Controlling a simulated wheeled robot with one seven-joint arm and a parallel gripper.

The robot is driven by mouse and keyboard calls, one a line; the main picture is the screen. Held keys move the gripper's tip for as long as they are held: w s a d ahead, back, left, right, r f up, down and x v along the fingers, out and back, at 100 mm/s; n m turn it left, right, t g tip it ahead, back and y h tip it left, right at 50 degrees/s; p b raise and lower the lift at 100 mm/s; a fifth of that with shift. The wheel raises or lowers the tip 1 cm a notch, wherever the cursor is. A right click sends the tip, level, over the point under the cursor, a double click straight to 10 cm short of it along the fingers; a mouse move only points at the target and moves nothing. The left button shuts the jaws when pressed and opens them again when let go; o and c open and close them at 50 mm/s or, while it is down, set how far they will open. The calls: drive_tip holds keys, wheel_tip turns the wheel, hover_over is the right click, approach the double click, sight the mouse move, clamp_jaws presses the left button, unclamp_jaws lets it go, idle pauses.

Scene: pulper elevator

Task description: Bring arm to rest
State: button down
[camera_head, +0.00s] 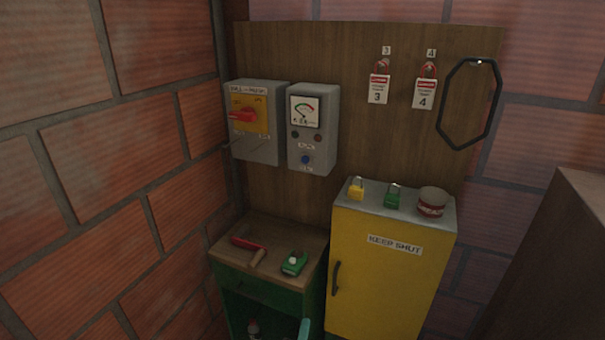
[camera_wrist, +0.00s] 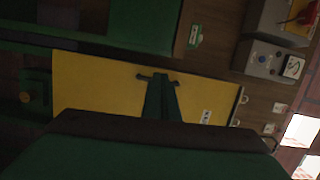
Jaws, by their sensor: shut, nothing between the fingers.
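My gripper (camera_wrist: 161,84) shows in the wrist view as two dark green fingers close together, with nothing between them. The fingertips overlap the black handle (camera_wrist: 145,77) of the yellow cabinet (camera_wrist: 90,85) in the picture; I cannot tell whether they touch it. The head view shows the yellow cabinet (camera_head: 385,280) closed, with its handle (camera_head: 336,278) on the left side of the door and a "KEEP SHUT" label (camera_head: 394,244).
A green workbench (camera_head: 265,290) stands left of the cabinet, with a red-handled tool (camera_head: 247,243) and a green device (camera_head: 294,263) on top. Padlocks and a tin (camera_head: 432,202) sit on the cabinet. A switch box (camera_head: 255,120) and meter box (camera_head: 313,130) hang above. A brick wall closes the left.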

drive_tip(key=s+a+f+n+y, duration=0.1)
drive_tip(key=s+f+n, duration=0.15)
drive_tip(key=s, duration=0.45)
drive_tip(key=s+a+f+n+g+y, duration=0.1)
drive_tip(key=s+f+n, duration=0.1)
drive_tip(key=s+n, duration=0.35)
drive_tip(key=s+a+f+n+y, duration=0.1)
drive_tip(key=s+f, duration=0.1)
drive_tip(key=s, duration=0.7)
drive_tip(key=s+d+r+n, duration=0.1)
drive_tip(key=s+r+n, duration=0.3)
drive_tip(key=s, duration=0.5)
drive_tip(key=s+d+r+n+g, duration=0.1)
drive_tip(key=s+r+n, duration=0.3)
drive_tip(key=s, duration=0.5)
drive_tip(key=n, duration=0.2)
drive_tip(key=shift+s+d+n, duration=0.15)
drive_tip(key=shift+s+n, duration=0.15)
